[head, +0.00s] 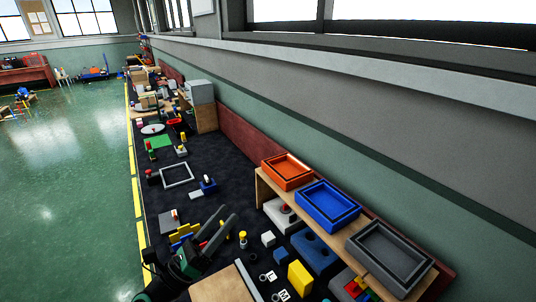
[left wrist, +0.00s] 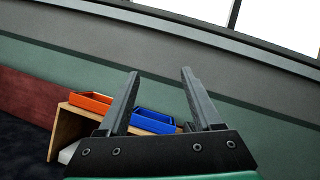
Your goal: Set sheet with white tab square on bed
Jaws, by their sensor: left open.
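I cannot clearly make out a sheet with a white tab or say which thing is the bed. In the head view a flat grey plate (head: 167,219) with a small upright knob lies on the dark mat, left of my left gripper. A white square outline (head: 177,175) lies farther up the mat. A green sheet (head: 158,142) lies beyond it. My left gripper (head: 229,212) is open and empty above the mat, and its two fingers (left wrist: 160,73) are spread in the left wrist view. My right gripper is not in view.
A wooden shelf (head: 259,190) at the right bears an orange tray (head: 287,184), a blue tray (head: 349,204) and a grey tray (head: 427,264). Yellow blocks (head: 184,230) stand close left of my gripper. A yellow block (head: 300,277) and blue block (head: 307,250) stand at the right.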

